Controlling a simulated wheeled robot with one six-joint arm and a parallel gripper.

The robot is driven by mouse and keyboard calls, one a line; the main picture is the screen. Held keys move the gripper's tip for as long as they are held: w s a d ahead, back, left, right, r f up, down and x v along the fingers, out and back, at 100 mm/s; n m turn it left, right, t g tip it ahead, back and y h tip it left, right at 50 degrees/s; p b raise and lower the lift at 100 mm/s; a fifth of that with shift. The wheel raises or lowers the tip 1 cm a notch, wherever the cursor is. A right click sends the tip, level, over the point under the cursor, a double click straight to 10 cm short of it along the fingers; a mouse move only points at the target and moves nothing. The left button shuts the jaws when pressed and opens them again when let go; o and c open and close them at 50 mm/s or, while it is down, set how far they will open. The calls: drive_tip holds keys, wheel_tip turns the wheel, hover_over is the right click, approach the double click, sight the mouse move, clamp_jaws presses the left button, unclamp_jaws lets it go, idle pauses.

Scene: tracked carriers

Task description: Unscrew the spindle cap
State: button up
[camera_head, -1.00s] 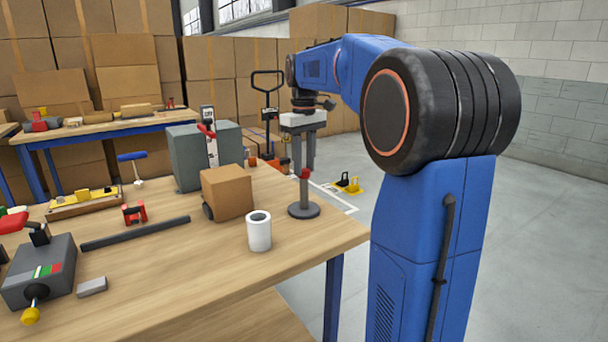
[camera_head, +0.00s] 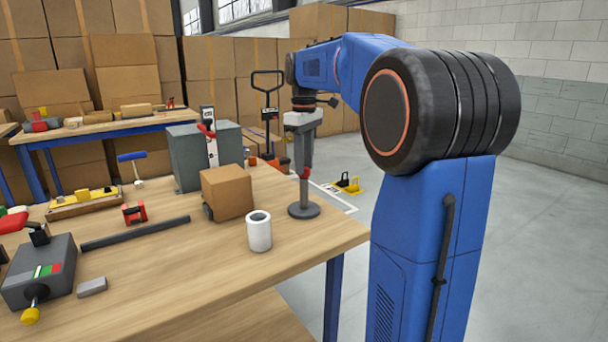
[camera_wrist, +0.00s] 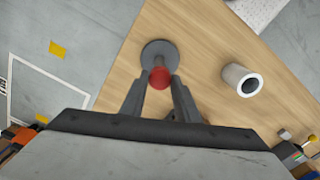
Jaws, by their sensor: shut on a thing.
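The red spindle cap (camera_head: 304,173) tops a grey upright spindle (camera_head: 304,192) on a round dark base (camera_head: 304,210) at the workbench's right edge. The cap also shows in the wrist view (camera_wrist: 160,77), above the round base (camera_wrist: 159,54). My gripper (camera_head: 304,170) points straight down over the spindle and is shut on the cap, one finger on either side in the wrist view (camera_wrist: 159,83). The cap sits on top of the spindle; the thread and the finger contact are too small to make out.
A white hollow cylinder (camera_head: 259,232) and a cardboard box (camera_head: 227,192) stand left of the spindle on the workbench (camera_head: 190,270). A dark bar (camera_head: 135,233) and a grey switch box (camera_head: 40,272) lie farther left. Open floor (camera_head: 540,240) is to the right.

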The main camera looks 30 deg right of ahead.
drive_tip(key=shift+r, duration=0.15)
drive_tip(key=shift+r, duration=0.35)
drive_tip(key=shift+r, duration=0.35)
drive_tip(key=shift+r, duration=0.35)
drive_tip(key=shift+r, duration=0.25)
drive_tip(key=shift+r, duration=1.7)
drive_tip(key=o, duration=0.4)
drive_tip(key=c, duration=0.5)
drive_tip(key=shift+o, duration=0.2)
